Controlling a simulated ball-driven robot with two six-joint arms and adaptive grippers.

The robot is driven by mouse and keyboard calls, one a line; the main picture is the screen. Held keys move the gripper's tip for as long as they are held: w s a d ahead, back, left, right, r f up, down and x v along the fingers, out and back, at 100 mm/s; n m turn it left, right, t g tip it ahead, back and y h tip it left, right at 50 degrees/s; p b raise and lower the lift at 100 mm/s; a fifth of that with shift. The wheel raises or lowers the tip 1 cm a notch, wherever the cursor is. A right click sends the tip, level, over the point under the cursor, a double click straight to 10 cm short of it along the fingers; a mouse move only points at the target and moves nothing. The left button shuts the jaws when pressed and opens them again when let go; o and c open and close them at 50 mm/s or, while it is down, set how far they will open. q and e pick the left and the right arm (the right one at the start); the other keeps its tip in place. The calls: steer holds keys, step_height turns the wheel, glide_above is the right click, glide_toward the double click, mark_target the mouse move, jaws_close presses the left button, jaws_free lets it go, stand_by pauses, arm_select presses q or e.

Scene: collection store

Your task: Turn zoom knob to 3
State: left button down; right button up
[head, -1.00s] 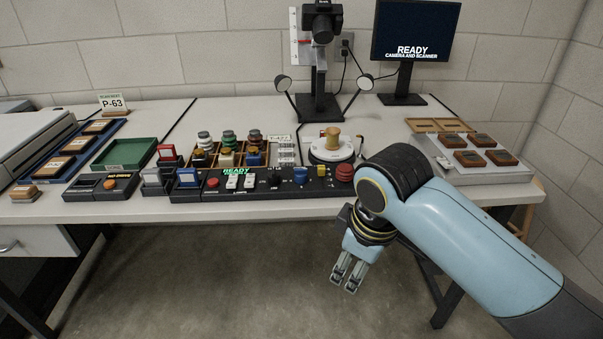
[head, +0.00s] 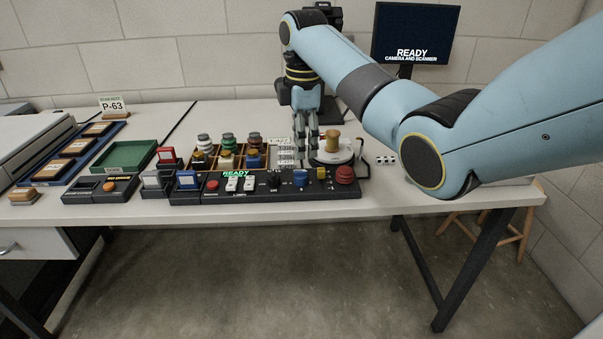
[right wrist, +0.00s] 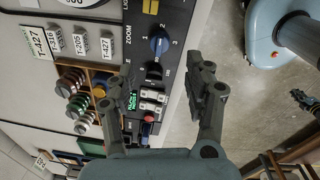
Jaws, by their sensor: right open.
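The blue zoom knob (head: 300,176) is on the black control panel (head: 225,192). In the right wrist view the blue knob (right wrist: 159,42) sits by the ZOOM label, with numbers around it; its exact setting is too small to tell. My right gripper (head: 307,153) is open and points down just behind the panel, near the blue knob. In the right wrist view its empty fingers (right wrist: 166,78) are spread over the panel, with the blue knob beyond them, apart from it. What looks like my left gripper (right wrist: 304,98) shows small at the right edge there; its jaws are unclear.
A black knob (head: 273,180) and a yellow control (head: 321,173) flank the blue knob; a red button (head: 345,174) is farther right. A turntable with a wooden spool (head: 333,140) stands close behind. A compartment tray of jars (head: 228,145) is left of the gripper.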

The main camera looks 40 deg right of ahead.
mark_target(300, 172)
steer(key=f, duration=0.4)
steer(key=f+b, duration=0.1)
steer(key=f, duration=0.3)
steer(key=shift+w+d+f, duration=0.1)
steer(key=shift+w+f, duration=0.1)
steer(key=shift+f, duration=0.15)
steer(key=shift+c, duration=0.2)
jaws_close()
steer(key=shift+r+m+p, duration=0.25)
steer(key=shift+m+p, duration=1.25)
steer(key=shift+m, duration=0.2)
steer(key=shift+m+p, duration=0.65)
steer(key=shift+m, duration=0.25)
steer(key=m+p, duration=0.1)
steer(key=m, duration=0.1)
steer(key=shift+f+m, duration=0.1)
steer(key=shift+m, duration=0.3)
steer(key=m+p, duration=0.1)
steer(key=m, duration=0.3)
steer(key=shift+g, duration=0.3)
steer(key=m, duration=0.6)
steer(key=shift+f, duration=0.1)
steer(key=shift+w, duration=0.1)
